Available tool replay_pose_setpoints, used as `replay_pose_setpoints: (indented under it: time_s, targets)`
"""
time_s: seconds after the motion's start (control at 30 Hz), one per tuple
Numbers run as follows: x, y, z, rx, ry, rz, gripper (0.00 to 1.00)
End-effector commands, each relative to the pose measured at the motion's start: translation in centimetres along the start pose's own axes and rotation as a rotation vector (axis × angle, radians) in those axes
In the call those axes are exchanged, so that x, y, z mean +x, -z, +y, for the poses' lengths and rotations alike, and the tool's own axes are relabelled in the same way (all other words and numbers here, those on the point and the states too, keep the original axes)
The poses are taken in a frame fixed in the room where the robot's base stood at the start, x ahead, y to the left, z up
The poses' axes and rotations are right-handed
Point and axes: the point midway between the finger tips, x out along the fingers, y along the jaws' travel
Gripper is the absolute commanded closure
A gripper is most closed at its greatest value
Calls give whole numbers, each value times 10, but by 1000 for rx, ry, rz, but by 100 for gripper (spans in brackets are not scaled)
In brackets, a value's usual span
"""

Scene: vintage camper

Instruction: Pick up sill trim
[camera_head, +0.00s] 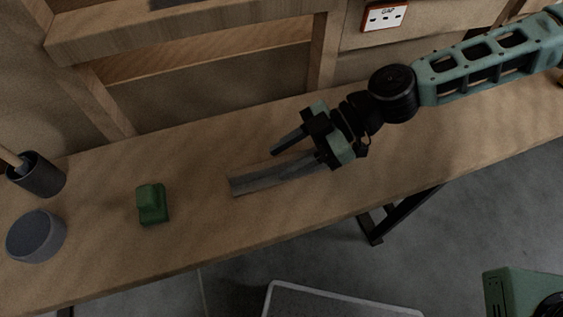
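The sill trim (257,180) looks like a long, narrow grey strip lying on the wooden bench (200,245). Its right end is hidden behind or beneath my gripper (296,149). My gripper reaches in from the right, with its two dark fingers pointing left and set apart. One finger is above the strip in the picture, and the other is close to the strip's right part. I cannot tell whether that finger touches it. Nothing shows held between the fingers.
A small green block (152,204) sits left of the strip. A grey round container (36,236) and a dark cup (38,174) holding a wooden handle stand at the far left. A wooden frame (190,35) rises behind the bench. The bench's right part is mostly clear.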

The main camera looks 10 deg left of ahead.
Motion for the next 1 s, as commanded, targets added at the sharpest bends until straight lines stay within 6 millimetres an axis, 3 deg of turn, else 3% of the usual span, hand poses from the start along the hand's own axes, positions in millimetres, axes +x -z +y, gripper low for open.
replay_pose_setpoints:
  time_s: [0.13, 0.3, 0.67, 1.0]
  targets:
    - [0, 0, 0, 0, 0, 0, 60]
    - [0, 0, 0, 0, 0, 0, 100]
    - [-3, 4, 0, -2, -1, 0, 100]
    - [-32, 56, 1, -4, -2, -2, 100]
